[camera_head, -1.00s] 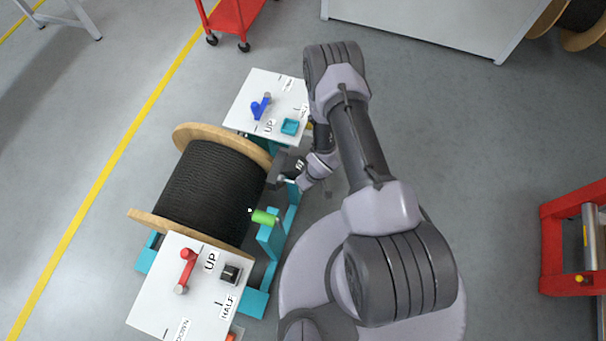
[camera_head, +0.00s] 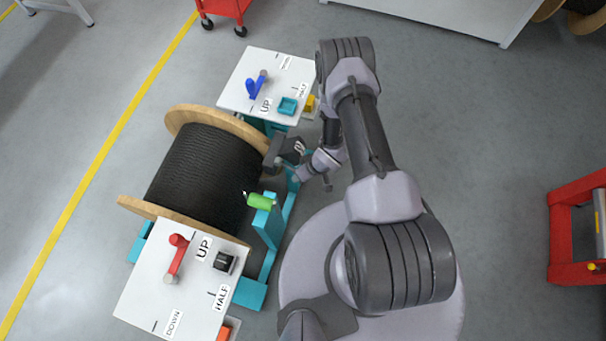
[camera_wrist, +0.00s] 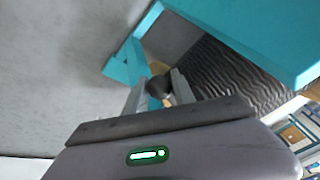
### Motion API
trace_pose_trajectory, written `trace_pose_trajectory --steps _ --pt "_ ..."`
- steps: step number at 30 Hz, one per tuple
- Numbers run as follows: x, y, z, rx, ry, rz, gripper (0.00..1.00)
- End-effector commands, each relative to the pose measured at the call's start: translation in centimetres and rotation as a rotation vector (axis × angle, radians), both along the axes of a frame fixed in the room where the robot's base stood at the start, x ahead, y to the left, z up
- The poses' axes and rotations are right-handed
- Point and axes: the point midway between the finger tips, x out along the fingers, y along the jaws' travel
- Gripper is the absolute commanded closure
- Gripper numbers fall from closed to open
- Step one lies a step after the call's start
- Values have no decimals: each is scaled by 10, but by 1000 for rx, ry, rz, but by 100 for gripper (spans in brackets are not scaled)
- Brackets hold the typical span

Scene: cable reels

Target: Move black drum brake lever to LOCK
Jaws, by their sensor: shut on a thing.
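A drum wound with black cable (camera_head: 205,178) sits between wooden flanges in a teal stand (camera_head: 268,235). My gripper (camera_wrist: 158,92) is shut on a dark round knob (camera_wrist: 158,86), which shows between its two fingers in the wrist view. I take the knob to be the brake lever's end; its shaft is mostly hidden. In the head view my gripper (camera_head: 280,155) is at the drum's right side, beside the flange, and its fingertips cannot be made out. The black cable (camera_wrist: 235,75) also shows in the wrist view. No LOCK mark is readable.
A green handle (camera_head: 260,201) sticks out from the stand near my gripper. White panels carry a blue lever (camera_head: 256,85) and a red lever (camera_head: 176,258), with UP, HALF and DOWN labels.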

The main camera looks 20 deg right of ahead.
Motion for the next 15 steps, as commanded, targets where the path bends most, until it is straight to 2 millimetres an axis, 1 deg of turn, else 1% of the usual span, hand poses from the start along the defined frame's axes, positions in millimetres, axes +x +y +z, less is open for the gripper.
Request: trace_pose_trajectory --steps 3,15 --pt "0 2 -4 0 1 2 100" --pt "1 3 -5 1 -2 5 100"
